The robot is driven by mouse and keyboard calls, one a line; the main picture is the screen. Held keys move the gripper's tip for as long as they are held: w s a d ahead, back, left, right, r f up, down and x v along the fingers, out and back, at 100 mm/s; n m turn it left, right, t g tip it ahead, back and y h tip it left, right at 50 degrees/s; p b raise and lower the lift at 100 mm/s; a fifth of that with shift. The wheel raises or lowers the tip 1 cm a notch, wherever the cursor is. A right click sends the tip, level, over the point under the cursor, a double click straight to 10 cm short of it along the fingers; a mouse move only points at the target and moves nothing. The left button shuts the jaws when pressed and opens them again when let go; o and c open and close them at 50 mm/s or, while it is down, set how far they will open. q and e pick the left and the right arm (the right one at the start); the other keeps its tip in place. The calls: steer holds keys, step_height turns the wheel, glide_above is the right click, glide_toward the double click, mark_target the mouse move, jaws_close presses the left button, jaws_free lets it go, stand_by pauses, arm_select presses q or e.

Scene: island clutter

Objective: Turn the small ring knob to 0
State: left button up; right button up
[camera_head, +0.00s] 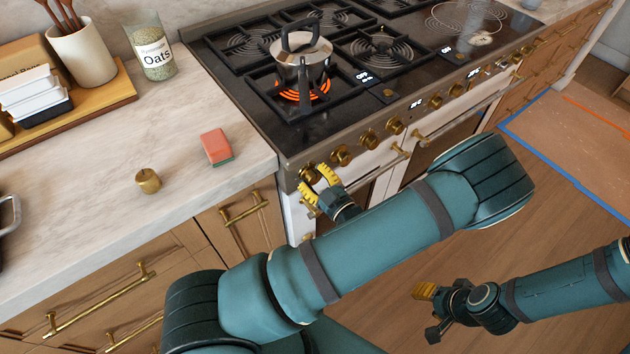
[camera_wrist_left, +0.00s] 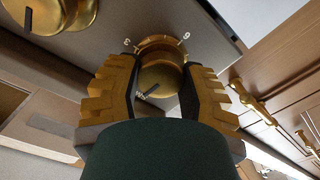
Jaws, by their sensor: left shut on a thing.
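The small ring knob (camera_wrist_left: 158,78) is a brass dial on the left end of the stove's front. In the left wrist view it sits between my gripper's fingers. A dark pointer line shows on its lower left face, beside a small pale mark I cannot read surely. A 3 stands at upper left and another digit at upper right. In the head view the knob (camera_head: 308,174) is partly hidden by my yellow fingers. My left gripper (camera_head: 320,187) is shut on it. My right gripper (camera_head: 430,312) is open and empty, low over the floor.
More brass knobs (camera_head: 341,155) line the stove front to the right. A kettle (camera_head: 303,62) stands on a glowing burner. A brass oven handle (camera_head: 455,118) juts out.

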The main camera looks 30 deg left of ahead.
arm_select(q)
steer(key=shift+a+r+n, duration=0.1)
steer(key=shift+n, duration=0.4)
steer(key=o, duration=1.2)
steer(key=v, duration=1.2)
steer(key=shift+w, duration=0.1)
